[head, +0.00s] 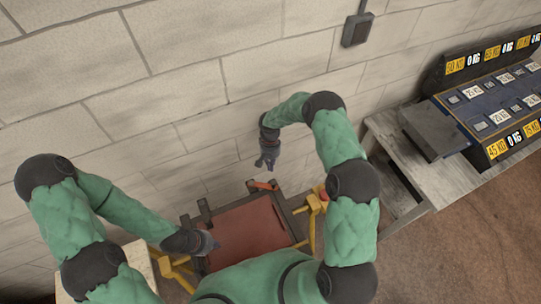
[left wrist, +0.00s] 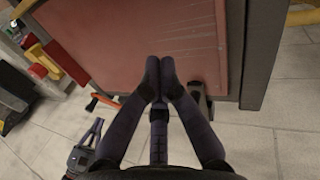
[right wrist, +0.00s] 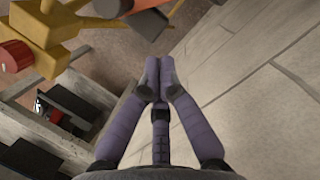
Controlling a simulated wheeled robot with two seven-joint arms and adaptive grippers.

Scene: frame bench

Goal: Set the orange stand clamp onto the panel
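The panel (head: 250,232) is a reddish board in a dark frame; it also fills the upper left wrist view (left wrist: 130,35). An orange bar-like piece, probably the orange stand clamp (head: 263,185), shows at the frame's far edge and in the left wrist view (left wrist: 97,100). I cannot tell whether it touches the frame. My left gripper (head: 213,243) is over the panel's left side, its fingertips together and empty (left wrist: 160,62). My right gripper (head: 266,163) is just beyond the far edge, near the orange piece, its fingertips together and empty (right wrist: 160,64).
Yellow stands (head: 312,225) support the frame; the right one carries a red cylinder (right wrist: 14,56). A pale bench (head: 400,165) with a weight rack (head: 490,95) is at the right. A block wall (head: 190,70) rises close behind the frame.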

